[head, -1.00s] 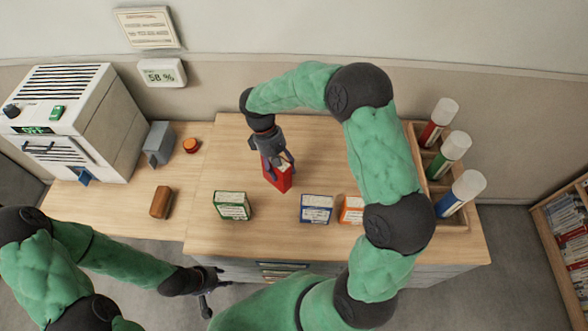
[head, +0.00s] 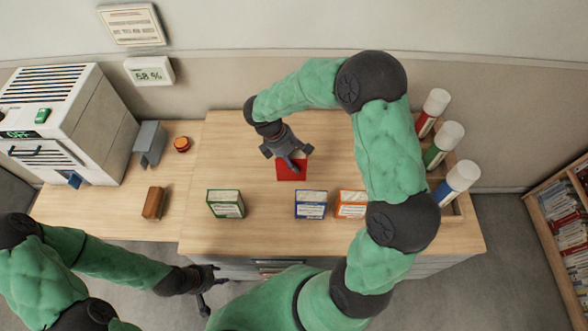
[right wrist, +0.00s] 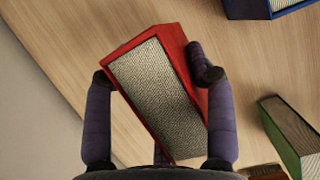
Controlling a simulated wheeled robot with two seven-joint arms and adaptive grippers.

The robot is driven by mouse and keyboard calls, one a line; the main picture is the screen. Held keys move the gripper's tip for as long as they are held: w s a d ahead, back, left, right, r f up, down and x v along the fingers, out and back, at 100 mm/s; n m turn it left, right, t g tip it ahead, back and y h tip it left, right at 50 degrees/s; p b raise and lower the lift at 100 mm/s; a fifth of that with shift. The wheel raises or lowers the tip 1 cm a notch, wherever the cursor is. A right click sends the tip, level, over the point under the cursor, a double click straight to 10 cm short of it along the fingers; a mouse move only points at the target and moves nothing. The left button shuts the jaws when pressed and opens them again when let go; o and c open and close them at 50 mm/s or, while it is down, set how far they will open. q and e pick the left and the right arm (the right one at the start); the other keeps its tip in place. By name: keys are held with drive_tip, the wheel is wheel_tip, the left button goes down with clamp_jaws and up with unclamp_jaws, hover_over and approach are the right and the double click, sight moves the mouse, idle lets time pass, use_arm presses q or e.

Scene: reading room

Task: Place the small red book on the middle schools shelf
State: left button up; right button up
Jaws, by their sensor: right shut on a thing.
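The small red book (head: 292,168) is in my right gripper (head: 290,160) above the middle of the wooden desk top in the head view. In the right wrist view the red book (right wrist: 160,85) sits between the two fingers of my right gripper (right wrist: 155,85), its pale page edges facing the camera and its body tilted. My right gripper is shut on it. My left gripper (head: 208,288) hangs low at the front edge of the desk, away from the books; its fingers are too small to judge. The shelf at the right (head: 560,200) holds several books; its middle level cannot be made out clearly.
Green (head: 226,204), blue (head: 310,204) and orange (head: 350,204) books stand near the desk's front edge. A brown block (head: 153,203), grey holder (head: 150,144) and white machine (head: 75,120) are at left. A wooden rack with several capped tubes (head: 442,143) stands at right.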

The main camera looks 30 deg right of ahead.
drive_tip(key=shift+f+b, duration=0.55)
drive_tip(key=shift+f, duration=2.15)
drive_tip(key=shift+f, duration=0.2)
drive_tip(key=o, duration=1.4)
drive_tip(key=shift+c, duration=0.2)
drive_tip(key=shift+r, duration=0.1)
